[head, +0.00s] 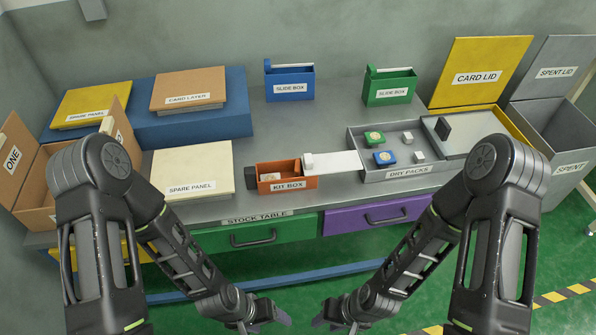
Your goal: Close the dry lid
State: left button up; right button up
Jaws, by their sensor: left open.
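The grey tray labelled DRY PACKS (408,173) sits on the right part of the table, with its compartment uncovered. A flat pale panel with a dark block-like handle (443,128) lies to its right; it looks like the dry lid (475,132), slid off to the right. My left gripper (280,315) is open and empty, low in front of the table. My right gripper (325,318) is also low in front of the table, apart from the tray and lid; its jaw opening is unclear.
Blue and white pieces (385,157) lie in the tray. An orange kit box (285,185) with a pale sliding panel (335,163) stands left of it. Blue (290,85) and green (390,91) slide boxes stand behind. An open yellow card lid (482,72) and grey spent bin (560,130) are right.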

aim_at(442, 129)
jog(key=i+l, duration=0.1)
jog(key=l, duration=0.8)
jog(key=i+l+u, duration=0.15)
jog(key=l, duration=1.7)
jog(key=i+u, duration=0.05)
jog(key=i, duration=0.05)
